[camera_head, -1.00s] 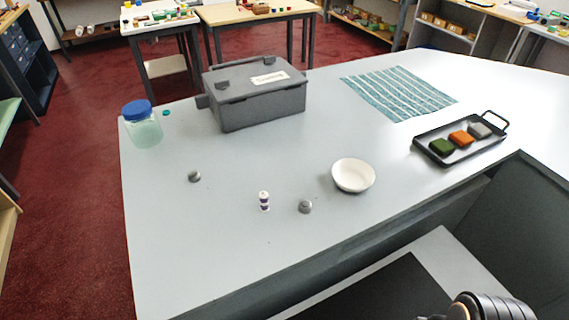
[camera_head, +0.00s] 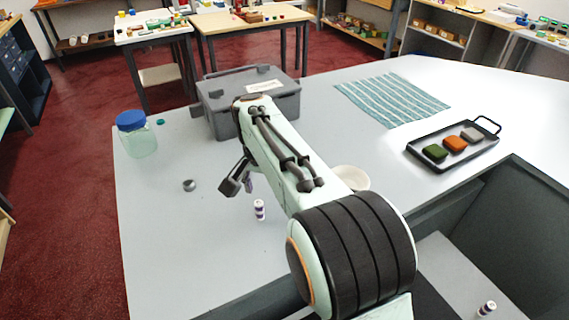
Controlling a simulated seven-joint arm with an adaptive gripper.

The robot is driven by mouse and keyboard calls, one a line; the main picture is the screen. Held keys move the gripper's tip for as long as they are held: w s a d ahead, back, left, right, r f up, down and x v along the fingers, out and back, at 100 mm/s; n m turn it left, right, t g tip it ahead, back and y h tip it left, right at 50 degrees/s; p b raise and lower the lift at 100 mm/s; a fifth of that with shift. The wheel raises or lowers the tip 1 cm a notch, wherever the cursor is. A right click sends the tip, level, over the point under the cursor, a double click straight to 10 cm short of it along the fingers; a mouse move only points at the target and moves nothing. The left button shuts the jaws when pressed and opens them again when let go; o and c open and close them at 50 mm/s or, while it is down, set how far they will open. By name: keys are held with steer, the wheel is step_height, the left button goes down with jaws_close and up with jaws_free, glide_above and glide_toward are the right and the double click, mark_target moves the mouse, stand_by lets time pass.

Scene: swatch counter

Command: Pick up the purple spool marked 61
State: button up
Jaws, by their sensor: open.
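A small white-and-purple spool (camera_head: 259,210) stands upright on the grey counter, left of my arm. A similar white-and-purple spool (camera_head: 487,308) is at the bottom right, on the lower surface. No number is readable on either, so I cannot tell which is 61. My gripper (camera_head: 240,184) hangs above the counter, up and left of the first spool in the picture. Its jaws are open and nothing shows between them; they are partly hidden by my arm.
A grey toolbox (camera_head: 222,97) stands behind my arm. A white bowl (camera_head: 354,178) is partly hidden by it. A small grey round object (camera_head: 189,185) lies left of my gripper. A blue-lidded jar (camera_head: 137,140), a striped cloth (camera_head: 392,100) and a black tray (camera_head: 480,149) stand farther off.

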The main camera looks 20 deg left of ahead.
mark_target(258, 204)
steer(key=shift+s+a+f, duration=0.4)
steer(key=shift+a+f, duration=0.1)
steer(key=shift+a, duration=0.1)
steer(key=shift+f, duration=0.4)
steer(key=shift+w+f, duration=0.25)
steer(key=shift+f, duration=1.1)
steer(key=shift+w+f, duration=0.2)
steer(key=shift+f, duration=1.15)
steer(key=c, duration=0.9)
